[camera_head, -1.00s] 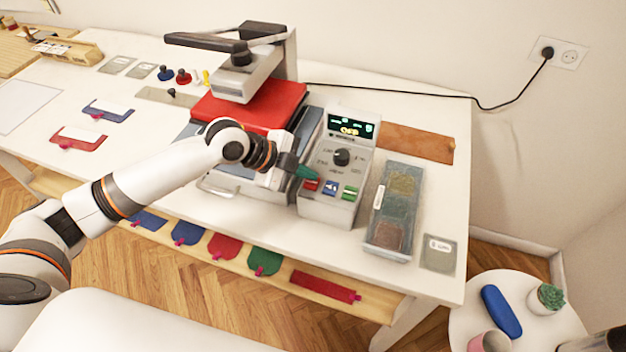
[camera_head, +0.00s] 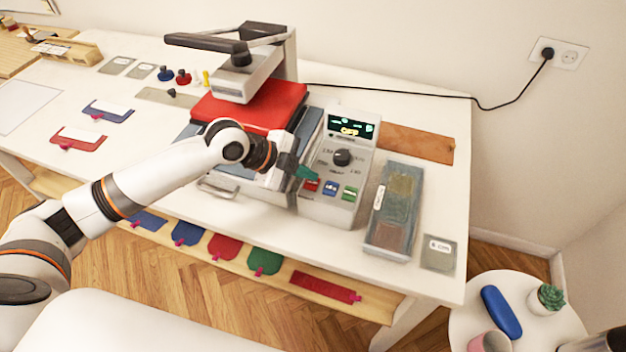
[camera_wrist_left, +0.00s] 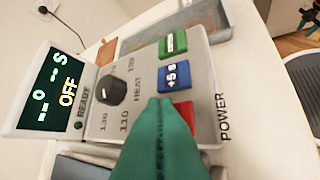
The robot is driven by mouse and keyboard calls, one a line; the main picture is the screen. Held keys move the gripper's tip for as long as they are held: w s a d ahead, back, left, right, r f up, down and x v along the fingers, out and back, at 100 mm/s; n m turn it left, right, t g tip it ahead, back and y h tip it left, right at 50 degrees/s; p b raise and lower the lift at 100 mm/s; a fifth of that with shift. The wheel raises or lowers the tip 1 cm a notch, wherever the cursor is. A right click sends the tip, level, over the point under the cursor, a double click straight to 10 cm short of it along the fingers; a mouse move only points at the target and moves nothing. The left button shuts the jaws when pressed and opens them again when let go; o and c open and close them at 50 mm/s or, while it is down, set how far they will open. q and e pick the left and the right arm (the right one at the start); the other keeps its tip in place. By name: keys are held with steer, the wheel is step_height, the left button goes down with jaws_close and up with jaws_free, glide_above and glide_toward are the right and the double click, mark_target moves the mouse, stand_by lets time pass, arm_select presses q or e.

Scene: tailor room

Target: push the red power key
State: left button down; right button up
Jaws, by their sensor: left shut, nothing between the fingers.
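The red power key (camera_head: 311,185) is on the front of the grey control box (camera_head: 328,208), left of a blue key and a green key. In the left wrist view the red key (camera_wrist_left: 186,112) shows beside the word POWER, partly hidden behind my fingers. My left gripper (camera_head: 306,172) is shut and empty, its green fingertips just above the red key. In the wrist view the fingertips (camera_wrist_left: 162,102) overlap the key's edge; I cannot tell whether they touch it. The display (camera_wrist_left: 58,90) reads OFF. My right gripper is not in view.
The blue key (camera_head: 330,188) and green key (camera_head: 349,193) sit close by. A dial (camera_head: 342,157) is above them. The heat press with a red pad (camera_head: 262,106) stands left, and a tray of swatches (camera_head: 391,252) lies right.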

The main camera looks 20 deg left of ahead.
mark_target(306, 184)
arm_select(q)
steer(key=shift+f, duration=0.15)
stand_by(0.4)
steer(key=shift+f, duration=0.45)
stand_by(0.3)
steer(key=shift+r+p, duration=0.35)
steer(key=shift+r, duration=0.25)
step_height(306, 184, up, 6)
steer(key=p, duration=0.5)
stand_by(0.6)
